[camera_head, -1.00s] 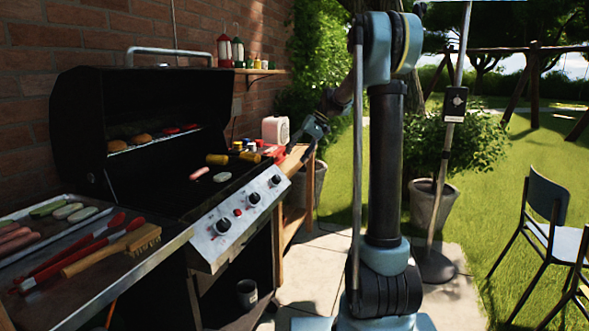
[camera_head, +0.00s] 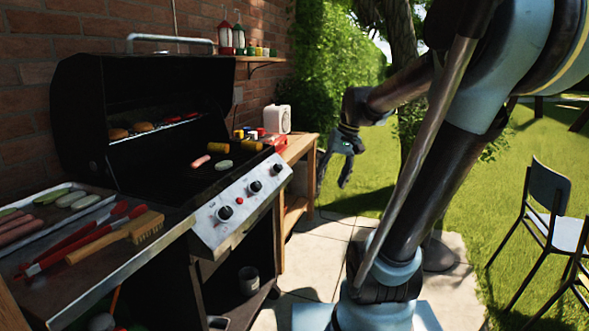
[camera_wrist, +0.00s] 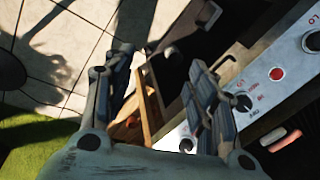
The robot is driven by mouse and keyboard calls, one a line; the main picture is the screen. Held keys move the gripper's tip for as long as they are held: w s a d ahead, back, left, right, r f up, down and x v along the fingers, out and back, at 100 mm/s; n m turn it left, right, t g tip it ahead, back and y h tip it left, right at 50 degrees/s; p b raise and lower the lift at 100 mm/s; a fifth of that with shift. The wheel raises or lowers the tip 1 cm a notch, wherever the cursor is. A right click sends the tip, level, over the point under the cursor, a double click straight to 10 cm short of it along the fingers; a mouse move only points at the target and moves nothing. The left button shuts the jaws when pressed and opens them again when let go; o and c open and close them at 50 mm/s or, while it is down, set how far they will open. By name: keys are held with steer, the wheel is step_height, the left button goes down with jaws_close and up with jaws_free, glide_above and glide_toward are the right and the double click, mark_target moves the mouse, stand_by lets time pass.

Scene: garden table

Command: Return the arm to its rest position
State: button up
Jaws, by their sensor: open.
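My gripper (camera_head: 335,170) is open and empty, hanging in the air to the right of the wooden side table, with its fingers pointing down. In the wrist view my gripper (camera_wrist: 165,85) shows two spread fingers with nothing between them. Beyond them are the paving, the wooden table leg and the grill's control panel (camera_wrist: 290,60). My arm is bent, with its upper part leaning to the right in the head view.
The black grill (camera_head: 130,105) stands open at left with food on it. A metal side shelf (camera_head: 110,255) holds tools and a tray. The wooden side table (camera_head: 297,150) carries a white box (camera_head: 277,119). A chair (camera_head: 545,215) stands at right.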

steer(key=s+d+f+h, duration=0.1)
steer(key=s+d+f, duration=0.2)
steer(key=s+f, duration=0.4)
steer(key=s+d+f+t+h, duration=0.1)
steer(key=s+d+f, duration=0.3)
steer(key=s+f, duration=0.2)
steer(key=s, duration=0.2)
steer(key=shift+s+f+m+h, duration=0.35)
steer(key=shift+s+m+h, duration=0.05)
steer(key=c, duration=0.4)
steer(key=shift+c, duration=0.2)
